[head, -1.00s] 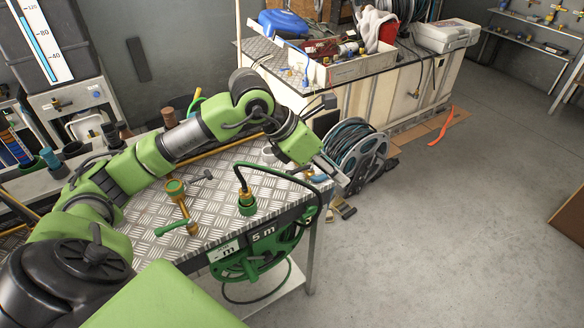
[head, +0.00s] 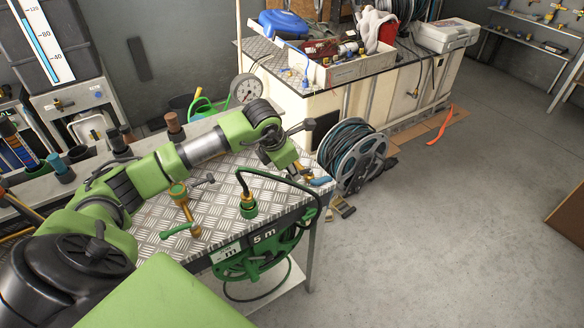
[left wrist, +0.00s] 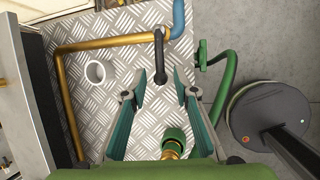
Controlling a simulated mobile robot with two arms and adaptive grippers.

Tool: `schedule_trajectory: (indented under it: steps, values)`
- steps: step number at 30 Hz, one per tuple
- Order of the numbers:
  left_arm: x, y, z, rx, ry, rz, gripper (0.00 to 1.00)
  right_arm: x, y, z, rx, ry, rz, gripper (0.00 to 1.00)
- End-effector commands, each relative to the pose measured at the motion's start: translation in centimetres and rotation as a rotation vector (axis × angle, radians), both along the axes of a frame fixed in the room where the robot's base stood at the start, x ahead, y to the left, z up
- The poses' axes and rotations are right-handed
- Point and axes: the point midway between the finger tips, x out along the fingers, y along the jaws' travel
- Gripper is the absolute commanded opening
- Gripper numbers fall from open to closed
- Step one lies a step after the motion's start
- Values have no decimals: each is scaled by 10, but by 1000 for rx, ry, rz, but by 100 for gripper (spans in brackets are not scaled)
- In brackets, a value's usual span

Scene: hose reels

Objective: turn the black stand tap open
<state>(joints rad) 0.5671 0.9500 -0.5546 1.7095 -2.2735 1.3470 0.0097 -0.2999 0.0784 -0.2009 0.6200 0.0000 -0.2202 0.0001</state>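A black bar-like handle (left wrist: 159,48), which I take to be the black stand tap's lever, stands at the end of a brass pipe (left wrist: 105,43) over the patterned metal table. In the left wrist view it shows just beyond and between the fingertips of my left gripper (left wrist: 161,80). The fingers are apart and hold nothing; I cannot tell whether they touch the handle. In the head view my left arm hides this tap, and the fingers are hardly visible. My right gripper is not in view.
A brass tap with a green lever (head: 176,229) stands nearer me. A grey hose reel (head: 358,160) stands on the floor at right.

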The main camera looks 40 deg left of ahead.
Motion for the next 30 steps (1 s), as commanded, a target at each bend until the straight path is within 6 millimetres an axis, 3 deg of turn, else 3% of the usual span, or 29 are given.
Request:
schedule_trajectory:
  steps: [6, 16, 19, 30]
  values:
    - [9, 0, -19, -1, 1, 2, 27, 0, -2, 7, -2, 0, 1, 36]
    - [11, 0, -22, 0, -1, 0, 27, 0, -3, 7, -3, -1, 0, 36]
    - [11, 0, -22, 0, -1, 0, 1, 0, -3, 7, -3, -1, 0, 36]
    - [10, 2, -24, 2, 4, 2, 0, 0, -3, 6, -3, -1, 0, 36]
